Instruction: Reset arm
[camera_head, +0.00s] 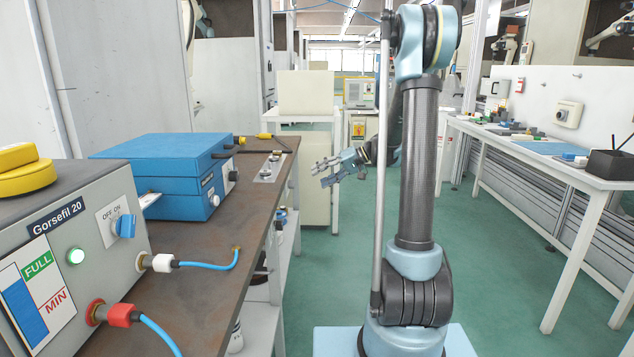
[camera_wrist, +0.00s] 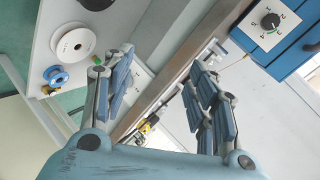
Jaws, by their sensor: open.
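My gripper (camera_head: 325,172) hangs in the air to the right of the brown workbench (camera_head: 190,270) in the head view, over the aisle. Its fingers are spread and empty. In the wrist view my gripper (camera_wrist: 160,95) shows two blue-padded fingers set apart, with nothing between them. Behind the fingers lie the bench edge and a lower shelf. My arm stands upright in the middle of the head view, and its upper part hides some of the background.
A blue box (camera_head: 165,165) and the grey Gorsefil 20 unit (camera_head: 75,255) stand on the workbench. The wrist view shows a white spool (camera_wrist: 75,44) and a blue spool (camera_wrist: 55,76). A white table (camera_head: 545,160) stands right. The green floor between is clear.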

